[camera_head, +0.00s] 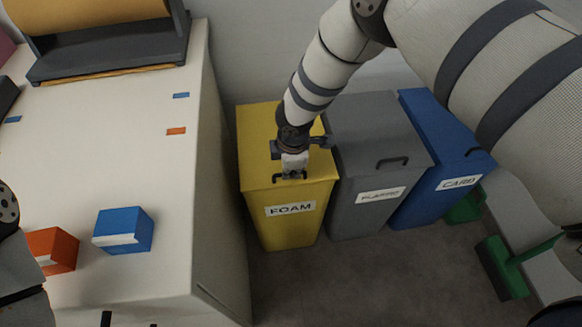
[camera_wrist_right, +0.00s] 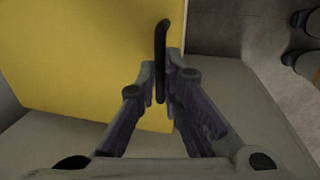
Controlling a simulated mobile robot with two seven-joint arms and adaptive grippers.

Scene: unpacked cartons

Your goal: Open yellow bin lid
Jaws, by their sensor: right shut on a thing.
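The yellow bin (camera_head: 292,222), labelled FOAM, stands on the floor just right of the white table. Its yellow lid (camera_head: 258,150) lies flat on top and looks closed. A dark handle sits near the lid's front edge. My right gripper (camera_head: 291,176) reaches down from above and is shut on this handle. In the right wrist view, the dark handle (camera_wrist_right: 160,50) runs between the fingers (camera_wrist_right: 163,95), with the yellow lid (camera_wrist_right: 80,55) behind it. The gripper hides part of the handle and lid. My left gripper does not show; only part of my left arm is at the left edge.
A grey bin (camera_head: 375,150) and a blue CARD bin (camera_head: 440,150) stand close on the right. The white table (camera_head: 120,180) holds a blue box (camera_head: 123,230) and an orange box (camera_head: 52,250). Floor in front is clear.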

